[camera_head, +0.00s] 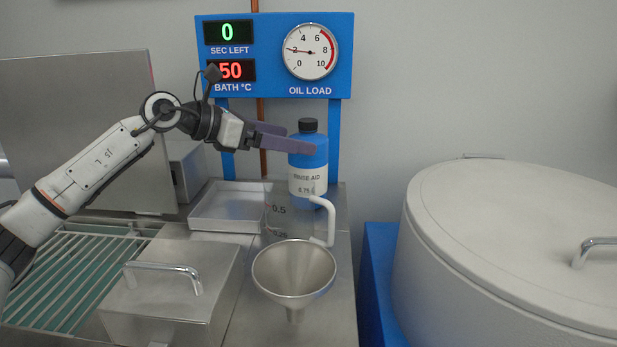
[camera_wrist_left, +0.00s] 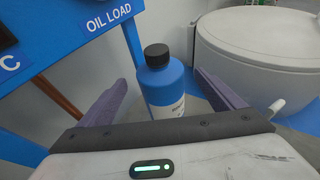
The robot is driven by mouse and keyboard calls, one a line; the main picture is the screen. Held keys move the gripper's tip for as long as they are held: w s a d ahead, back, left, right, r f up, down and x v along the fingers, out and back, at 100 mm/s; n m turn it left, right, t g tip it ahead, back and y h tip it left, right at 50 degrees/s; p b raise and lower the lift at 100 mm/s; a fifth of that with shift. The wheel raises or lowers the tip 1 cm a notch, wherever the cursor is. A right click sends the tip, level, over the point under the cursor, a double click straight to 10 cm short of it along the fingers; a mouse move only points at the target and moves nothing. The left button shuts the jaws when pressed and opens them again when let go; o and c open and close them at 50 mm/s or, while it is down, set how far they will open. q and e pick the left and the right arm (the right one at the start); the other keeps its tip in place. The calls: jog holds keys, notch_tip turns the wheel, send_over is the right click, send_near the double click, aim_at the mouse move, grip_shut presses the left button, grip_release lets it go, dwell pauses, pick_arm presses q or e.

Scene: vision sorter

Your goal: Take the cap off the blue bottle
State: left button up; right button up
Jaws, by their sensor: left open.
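The blue bottle (camera_head: 308,180) has a white label reading "RINSE AID" and a black cap (camera_head: 308,125) on its top. It stands upright behind the clear measuring jug. My left gripper (camera_head: 300,143) comes in from the left at the height of the bottle's shoulder, just below the cap. In the left wrist view the open purple fingers lie on both sides of the bottle (camera_wrist_left: 165,88), and the black cap (camera_wrist_left: 157,55) stands above them. I see gaps between the fingers and the bottle, so nothing is gripped. My right gripper is not in view.
A clear measuring jug (camera_head: 278,222) with a white handle and a metal funnel (camera_head: 294,270) stand in front of the bottle. A shallow tray (camera_head: 226,226) lies left of them. A lidded metal box (camera_head: 172,299) is nearer. A large white lidded drum (camera_head: 510,250) fills the right.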

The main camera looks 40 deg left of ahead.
aim_at(322, 143)
pick_arm(q)
jog(key=p+x, duration=0.2)
jog(key=x, duration=0.7)
jog(key=shift+w, duration=0.2)
jog(key=shift+c, duration=0.3)
jog(key=c, duration=1.8)
jog(key=shift+r, duration=0.25)
